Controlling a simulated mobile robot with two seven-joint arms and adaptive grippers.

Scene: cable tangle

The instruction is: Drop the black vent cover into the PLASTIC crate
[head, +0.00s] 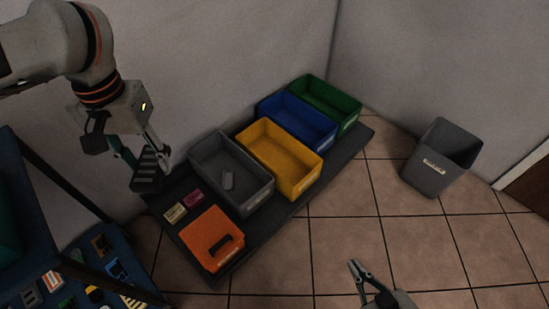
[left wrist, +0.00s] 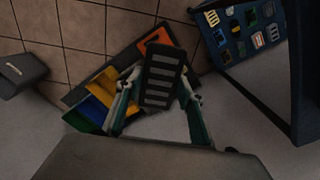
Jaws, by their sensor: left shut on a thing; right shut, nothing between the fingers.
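My left gripper (head: 146,160) is shut on the black vent cover (head: 147,176), a slatted dark plate. It hangs in the air left of the crates in the head view. In the left wrist view the vent cover (left wrist: 161,78) shows between both fingers, its slots pale. On a dark platform stand a grey crate (head: 206,180), a yellow crate (head: 305,185), a blue crate (head: 318,142) and a green crate (head: 345,118). Their labels are too small to read, so I cannot tell which one says PLASTIC. My right gripper (head: 362,274) is shut and empty at the bottom.
An orange box (head: 200,239) and two small cards (head: 175,212) lie near the platform's front. A grey bin (head: 425,178) stands at right. A blue rack of small parts (head: 85,285) is at lower left. Tiled floor is clear.

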